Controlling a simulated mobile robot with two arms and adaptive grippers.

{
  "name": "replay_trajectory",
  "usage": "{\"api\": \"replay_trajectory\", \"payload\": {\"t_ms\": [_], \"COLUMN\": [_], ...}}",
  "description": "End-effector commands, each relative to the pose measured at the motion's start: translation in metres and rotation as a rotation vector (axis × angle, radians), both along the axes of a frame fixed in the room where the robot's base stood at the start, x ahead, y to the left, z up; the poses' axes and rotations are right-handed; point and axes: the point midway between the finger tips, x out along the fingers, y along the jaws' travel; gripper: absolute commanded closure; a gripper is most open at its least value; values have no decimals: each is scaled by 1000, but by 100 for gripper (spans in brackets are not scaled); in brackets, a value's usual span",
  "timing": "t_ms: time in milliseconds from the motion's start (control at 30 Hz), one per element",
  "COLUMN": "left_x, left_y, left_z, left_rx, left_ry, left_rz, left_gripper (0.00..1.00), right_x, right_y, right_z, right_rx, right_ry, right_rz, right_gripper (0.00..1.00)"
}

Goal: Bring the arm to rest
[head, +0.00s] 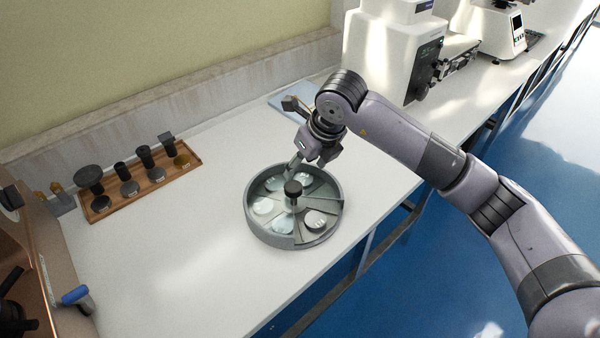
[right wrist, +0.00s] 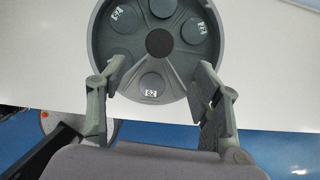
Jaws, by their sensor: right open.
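My right arm reaches in from the right in the head view. Its gripper (head: 296,161) is above the far rim of a round grey divided tray (head: 250,224). In the right wrist view the gripper (right wrist: 157,88) is open, with its two fingers apart and nothing between the pads. The tray also shows there, beyond the fingers (right wrist: 98,62). It holds several round discs, one marked 62 (right wrist: 151,86), and has a dark central knob (head: 293,189). My left gripper is not seen.
A wooden rack (head: 152,185) with dark indenter parts stands at the left by the wall. White testers (head: 385,50) stand at the back right. A machine with a blue-tipped handle (head: 75,295) is at the left edge. The white table's (head: 165,265) front left is clear.

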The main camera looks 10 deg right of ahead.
Motion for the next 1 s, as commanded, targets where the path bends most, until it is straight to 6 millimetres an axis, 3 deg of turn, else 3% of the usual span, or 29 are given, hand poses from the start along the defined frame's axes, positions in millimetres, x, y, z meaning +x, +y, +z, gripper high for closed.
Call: {"api": "replay_trajectory", "payload": {"t_ms": [200,667,767,867,900,1000], "left_x": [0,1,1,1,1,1], "left_y": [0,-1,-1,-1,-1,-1], "left_z": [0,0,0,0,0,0], "left_rx": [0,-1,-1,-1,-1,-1], "left_ry": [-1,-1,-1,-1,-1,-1], "left_rz": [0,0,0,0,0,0], "left_gripper": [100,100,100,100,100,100], "right_x": [-5,-6,-15,-37,-49,-86], "right_y": [-3,1,23,71,95,153], "right_z": [11,10,5,3,6,33], "right_rx": [-1,11,92,287,402,751], "right_ry": [0,3,13,36,49,82], "right_rz": [0,7,52,137,173,239], "right_gripper": [41,41,41,41,41,41]}}
